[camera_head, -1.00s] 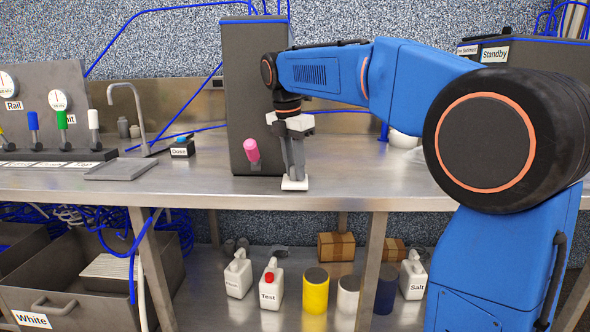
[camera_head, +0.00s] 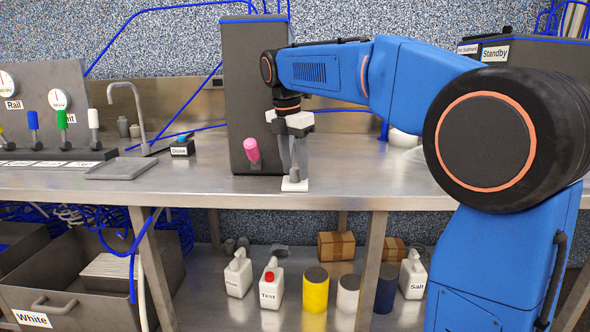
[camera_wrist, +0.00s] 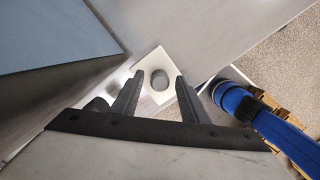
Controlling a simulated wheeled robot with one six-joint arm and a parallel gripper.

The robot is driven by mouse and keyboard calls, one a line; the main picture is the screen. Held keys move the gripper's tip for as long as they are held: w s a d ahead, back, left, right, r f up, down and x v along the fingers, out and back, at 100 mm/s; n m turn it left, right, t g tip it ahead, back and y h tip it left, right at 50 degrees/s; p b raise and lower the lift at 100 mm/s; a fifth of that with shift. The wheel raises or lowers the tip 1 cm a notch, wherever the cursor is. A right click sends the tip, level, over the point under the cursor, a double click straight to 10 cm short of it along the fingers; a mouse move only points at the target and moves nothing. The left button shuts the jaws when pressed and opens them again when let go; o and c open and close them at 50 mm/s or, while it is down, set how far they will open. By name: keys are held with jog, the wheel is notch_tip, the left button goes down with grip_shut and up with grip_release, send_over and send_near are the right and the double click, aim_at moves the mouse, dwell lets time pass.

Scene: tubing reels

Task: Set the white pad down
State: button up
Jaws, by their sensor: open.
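The white pad (camera_head: 295,185) lies flat on the steel bench top, near its front edge and right of the dark grey column. In the wrist view the white pad (camera_wrist: 147,66) shows a round grey knob (camera_wrist: 160,79) standing on it. My gripper (camera_head: 294,172) points straight down over the pad. In the wrist view my gripper (camera_wrist: 153,90) is open, with one finger on each side of the knob. I cannot tell whether a finger touches the knob.
The dark grey column (camera_head: 254,90) with a pink lever (camera_head: 250,149) stands close left of my gripper. A shallow grey tray (camera_head: 121,168) and a small box (camera_head: 182,147) lie farther left. The bench top (camera_head: 365,180) to the right is clear. Jugs and cans stand on the shelf below.

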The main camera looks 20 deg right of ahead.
aim_at(291, 183)
notch_tip(291, 183, up, 11)
jog(key=a, duration=0.1)
jog(key=shift+s+a, duration=0.25)
jog(key=shift+s, duration=0.1)
jog(key=s+d+f+m+t+y, duration=0.1)
jog(key=s+d+f+m, duration=0.2)
jog(key=s+f+m, duration=0.4)
jog(key=s+d+f+m+t, duration=0.1)
jog(key=s+d+f+m, duration=0.35)
jog(key=s, duration=0.55)
jog(key=s+f+m+t, duration=0.1)
jog(key=s+f+m, duration=0.5)
jog(key=s+f, duration=0.2)
jog(key=s+d+f+m+t, duration=0.1)
jog(key=s+f+m, duration=0.5)
jog(key=f, duration=0.7)
jog(key=shift+s+d+f+y, duration=0.2)
jog(key=shift+s+y, duration=0.1)
jog(key=shift+s, duration=0.55)
